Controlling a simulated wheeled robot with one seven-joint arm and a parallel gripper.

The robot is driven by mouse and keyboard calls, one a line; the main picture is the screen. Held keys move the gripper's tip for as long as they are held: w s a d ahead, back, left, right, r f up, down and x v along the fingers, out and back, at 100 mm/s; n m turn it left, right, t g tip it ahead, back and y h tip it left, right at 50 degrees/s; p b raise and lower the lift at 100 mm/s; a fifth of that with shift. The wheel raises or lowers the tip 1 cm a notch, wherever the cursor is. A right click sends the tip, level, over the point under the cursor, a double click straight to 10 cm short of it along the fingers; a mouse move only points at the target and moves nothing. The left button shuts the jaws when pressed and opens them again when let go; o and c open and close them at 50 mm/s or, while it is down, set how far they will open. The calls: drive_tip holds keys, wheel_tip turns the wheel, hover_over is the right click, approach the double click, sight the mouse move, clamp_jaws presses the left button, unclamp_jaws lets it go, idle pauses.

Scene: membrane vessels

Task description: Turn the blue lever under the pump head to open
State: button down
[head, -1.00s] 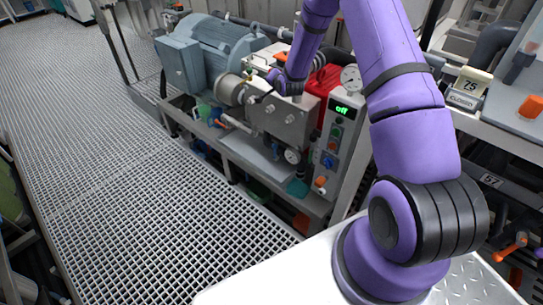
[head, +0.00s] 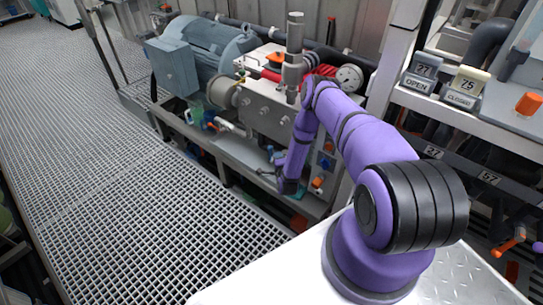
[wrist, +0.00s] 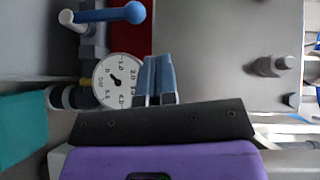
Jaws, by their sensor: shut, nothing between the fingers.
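The blue lever (wrist: 108,14) shows in the wrist view at the upper left, with a ball at its right end and a pale pivot at its left end. My gripper (wrist: 158,66) is shut and empty, its blue-grey fingers together. It is below and right of the lever in the picture, apart from it. The grey metal pump head (wrist: 215,50) fills the wrist view's upper right; in the head view the pump head (head: 265,115) stands behind my arm. In the head view I cannot make out the fingers beside my wrist.
A round white gauge (wrist: 115,80) sits left of the fingers, close to them. A teal part (wrist: 22,130) is at the wrist view's lower left. The head view shows the grey motor (head: 210,55), another gauge (head: 349,78) and open grating floor (head: 130,200) to the left.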

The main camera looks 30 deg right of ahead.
drive_tip(key=s+a+f+m+h, duration=0.1)
drive_tip(key=s+f+m+h, duration=0.1)
drive_tip(key=s+f, duration=0.4)
approach(270, 155)
drive_tip(key=shift+w+d+r, duration=0.95)
drive_tip(key=shift+w+d, duration=1.3)
drive_tip(key=shift+w, duration=0.7)
